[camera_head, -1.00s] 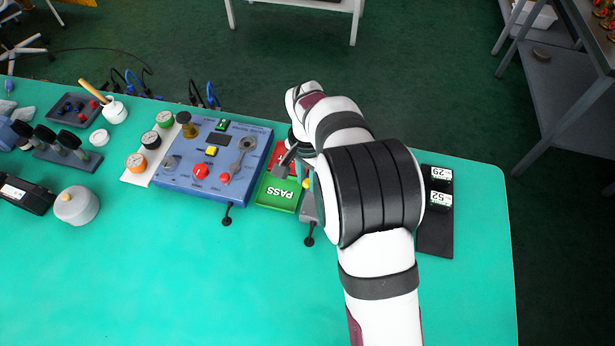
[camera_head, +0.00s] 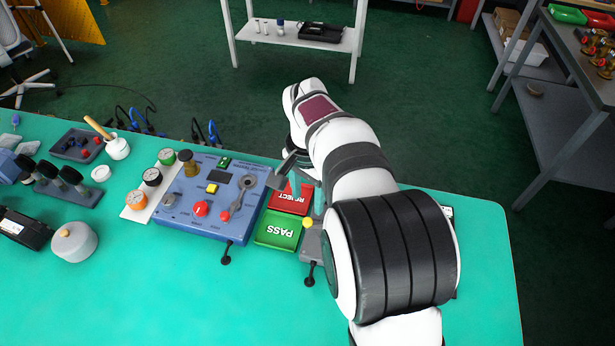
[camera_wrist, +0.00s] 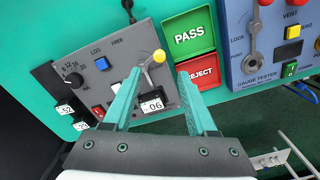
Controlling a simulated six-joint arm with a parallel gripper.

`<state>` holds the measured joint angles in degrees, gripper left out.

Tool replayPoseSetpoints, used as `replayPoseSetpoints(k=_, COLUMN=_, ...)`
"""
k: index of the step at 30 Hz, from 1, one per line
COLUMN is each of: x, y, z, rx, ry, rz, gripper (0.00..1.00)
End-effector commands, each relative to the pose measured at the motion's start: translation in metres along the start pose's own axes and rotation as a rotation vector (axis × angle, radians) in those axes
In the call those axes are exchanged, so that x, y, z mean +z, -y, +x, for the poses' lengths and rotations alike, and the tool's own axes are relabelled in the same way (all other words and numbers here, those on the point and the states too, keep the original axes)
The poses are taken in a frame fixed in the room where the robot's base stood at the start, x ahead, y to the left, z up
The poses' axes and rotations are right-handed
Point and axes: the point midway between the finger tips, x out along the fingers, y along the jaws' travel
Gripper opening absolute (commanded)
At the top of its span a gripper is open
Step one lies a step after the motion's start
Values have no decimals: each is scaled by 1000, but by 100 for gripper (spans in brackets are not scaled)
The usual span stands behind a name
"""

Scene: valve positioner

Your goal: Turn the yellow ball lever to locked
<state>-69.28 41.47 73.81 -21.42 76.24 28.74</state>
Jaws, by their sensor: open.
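The yellow ball lever (camera_wrist: 159,56) is on a grey panel (camera_wrist: 112,75) in the wrist view. In the head view the yellow ball (camera_head: 307,223) shows just left of my arm, which hides much of the grey panel (camera_head: 312,243). My gripper (camera_wrist: 160,73) is open. In the wrist view its two teal fingers flank the lever area, with the ball a little beyond the gap between the tips. I see no contact; the depth gap is unclear.
The grey panel also has a dial (camera_wrist: 73,78), a blue button (camera_wrist: 102,64), a red button (camera_wrist: 98,112) and a display reading 06 (camera_wrist: 153,105). Green PASS (camera_head: 277,230) and red REJECT (camera_head: 290,198) pads and a blue gauge tester (camera_head: 212,198) stand beside it.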

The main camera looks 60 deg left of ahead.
Motion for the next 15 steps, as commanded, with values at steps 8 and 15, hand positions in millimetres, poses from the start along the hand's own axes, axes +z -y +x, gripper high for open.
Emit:
replayPoseSetpoints(k=8, x=0, y=0, z=-66, rx=-1, ry=-1, rz=0, gripper=58)
replayPoseSetpoints(k=15, x=0, y=0, z=-75, rx=1, ry=1, rz=-1, gripper=58)
